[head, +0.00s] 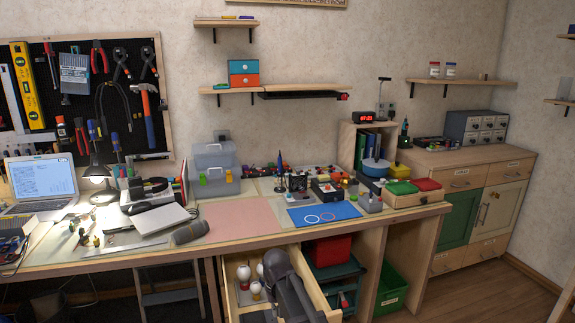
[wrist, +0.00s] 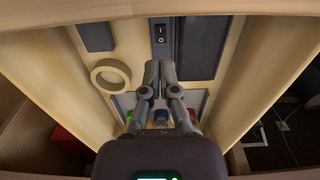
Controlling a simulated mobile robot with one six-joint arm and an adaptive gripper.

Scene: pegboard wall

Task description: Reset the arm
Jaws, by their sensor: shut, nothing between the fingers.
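My gripper (wrist: 160,72) shows in the wrist view with its two grey fingers close together, shut and empty. It points into an open wooden drawer (wrist: 232,90). A beige ring like a tape roll (wrist: 95,87) lies to the left of the fingers. A grey item with a black switch (wrist: 160,33) lies beyond the fingertips. Small red, blue and green things are partly hidden behind the fingers. In the head view my dark grey arm end (head: 287,283) hangs over the same drawer (head: 231,309) and hides part of its inside; the fingertips are hard to make out there.
The drawer's side walls stand close on both sides of my gripper. Above is the workbench, with a pink mat (head: 236,220), a blue mat (head: 324,215) and a laptop (head: 42,184). A green bin (head: 391,288) stands under the bench. Floor (head: 490,290) at right is clear.

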